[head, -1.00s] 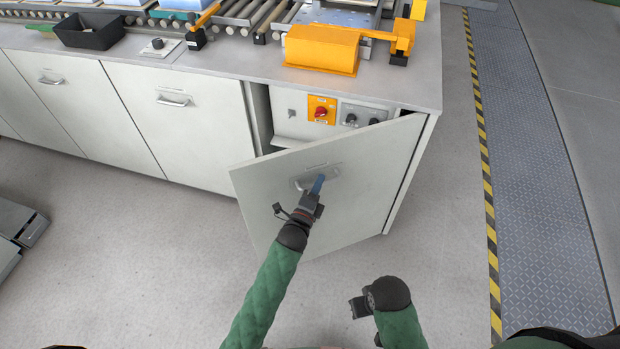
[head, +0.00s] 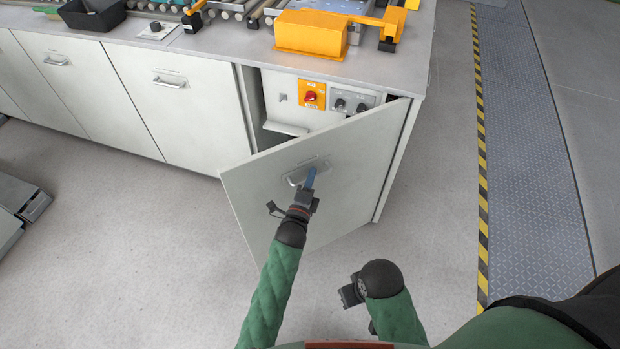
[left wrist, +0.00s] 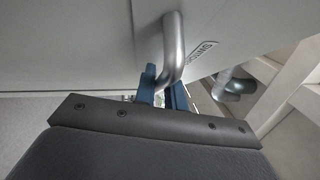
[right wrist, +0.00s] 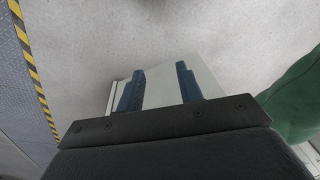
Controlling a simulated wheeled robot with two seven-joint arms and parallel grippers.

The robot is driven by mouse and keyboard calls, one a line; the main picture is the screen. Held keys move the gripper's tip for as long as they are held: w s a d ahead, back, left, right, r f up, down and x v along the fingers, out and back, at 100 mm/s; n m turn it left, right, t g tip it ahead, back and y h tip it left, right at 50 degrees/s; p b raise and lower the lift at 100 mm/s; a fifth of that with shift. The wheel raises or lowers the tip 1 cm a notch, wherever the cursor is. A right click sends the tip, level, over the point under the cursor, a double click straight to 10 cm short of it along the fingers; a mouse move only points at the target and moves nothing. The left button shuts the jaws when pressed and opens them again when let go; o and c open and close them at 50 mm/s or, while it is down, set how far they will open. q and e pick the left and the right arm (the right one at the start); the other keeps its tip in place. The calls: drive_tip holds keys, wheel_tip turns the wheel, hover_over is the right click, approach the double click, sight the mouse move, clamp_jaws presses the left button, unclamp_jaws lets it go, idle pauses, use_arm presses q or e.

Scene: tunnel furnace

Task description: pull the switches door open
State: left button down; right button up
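The switches door (head: 350,165) is a pale grey panel, hinged on its right side and standing partly open. Its metal handle (head: 296,178) is near the top edge. Behind the door shows a panel with a red rotary switch on a yellow plate (head: 312,95) and dark knobs (head: 351,104). My left gripper (head: 310,178) is at the handle. In the left wrist view its blue fingers are on either side of the handle bar (left wrist: 174,45), closed around it. My right gripper (head: 350,291) hangs low in front of the door, its fingers (right wrist: 160,85) apart and empty.
More closed cabinet doors (head: 175,100) stand to the left. The countertop carries an orange cover (head: 311,33) and a black bin (head: 92,14). A grey low unit (head: 20,200) is at the left. The floor before the door is clear; yellow-black tape (head: 481,180) runs at right.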

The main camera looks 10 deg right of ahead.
use_arm(q)
drive_tip(key=c, duration=1.5)
unclamp_jaws()
use_arm(e)
drive_tip(key=shift+w+d, duration=0.15)
drive_tip(key=shift+w, duration=0.1)
